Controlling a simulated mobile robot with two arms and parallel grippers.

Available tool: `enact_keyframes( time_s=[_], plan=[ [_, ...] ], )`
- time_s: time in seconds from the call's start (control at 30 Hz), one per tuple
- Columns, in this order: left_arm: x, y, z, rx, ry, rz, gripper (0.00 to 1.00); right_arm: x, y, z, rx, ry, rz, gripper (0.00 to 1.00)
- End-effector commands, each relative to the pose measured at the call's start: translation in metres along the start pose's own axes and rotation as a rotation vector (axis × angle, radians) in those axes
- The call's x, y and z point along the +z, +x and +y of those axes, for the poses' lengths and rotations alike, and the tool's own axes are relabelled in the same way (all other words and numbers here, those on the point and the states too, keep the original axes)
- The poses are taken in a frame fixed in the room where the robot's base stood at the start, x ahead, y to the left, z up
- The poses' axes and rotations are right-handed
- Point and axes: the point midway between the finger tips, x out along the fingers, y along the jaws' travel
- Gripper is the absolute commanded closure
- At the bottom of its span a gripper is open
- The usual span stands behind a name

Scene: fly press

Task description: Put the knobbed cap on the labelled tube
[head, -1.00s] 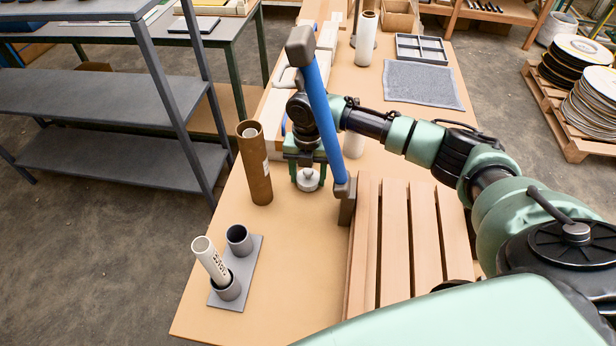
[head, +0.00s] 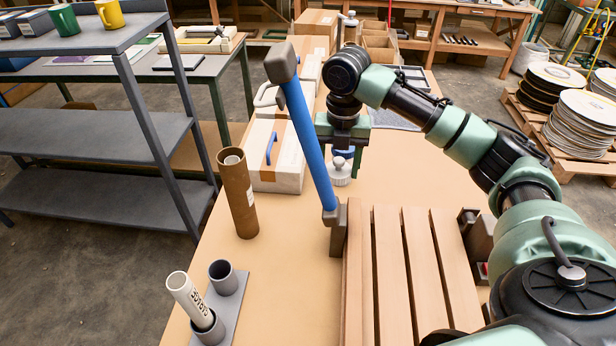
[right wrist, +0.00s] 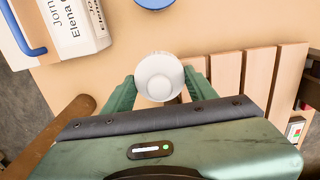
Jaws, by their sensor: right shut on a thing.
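The labelled tube (head: 188,297) is white with dark lettering. It leans to the left in the front cup of a grey two-cup holder (head: 229,308), with its upper end open. The knobbed cap (head: 341,174) is white and round with a ribbed rim. My right gripper (head: 342,156) is shut on it and holds it past the blue bar, well right of and farther back than the tube. In the right wrist view, the cap (right wrist: 159,78) sits between the green fingers with its knob toward the camera. My left gripper is not in view.
A brown cardboard tube (head: 238,195) stands between the holder and the cap. A blue bar (head: 308,145) with grey ends rises at a slant beside my right gripper. A slatted wooden rack (head: 388,265) lies at the front right. White boxes (head: 285,170) stand behind. Table is clear around the holder's right.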

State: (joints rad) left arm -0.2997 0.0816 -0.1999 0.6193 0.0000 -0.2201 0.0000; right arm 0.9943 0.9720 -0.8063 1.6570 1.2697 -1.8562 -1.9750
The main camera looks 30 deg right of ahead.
Motion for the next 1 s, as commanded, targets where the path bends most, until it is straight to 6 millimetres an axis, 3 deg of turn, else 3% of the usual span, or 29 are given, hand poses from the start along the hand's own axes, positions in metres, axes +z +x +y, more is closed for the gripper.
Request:
enact_keyframes(
  time_s=[0.1, 0.33, 0.53, 1.0],
  plan=[
    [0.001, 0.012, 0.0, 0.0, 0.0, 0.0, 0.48, 0.009, 0.004, -0.033, -0.002, 0.005, -0.002, 0.81],
    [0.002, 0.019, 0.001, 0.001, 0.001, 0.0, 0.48, 0.019, 0.002, -0.067, 0.001, 0.002, 0.0, 0.81],
    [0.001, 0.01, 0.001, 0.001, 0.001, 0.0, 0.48, 0.022, -0.008, -0.077, 0.001, -0.001, 0.001, 0.81],
    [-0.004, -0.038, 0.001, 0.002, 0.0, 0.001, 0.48, 0.022, -0.044, -0.077, 0.001, -0.001, 0.001, 0.81]
  ],
)
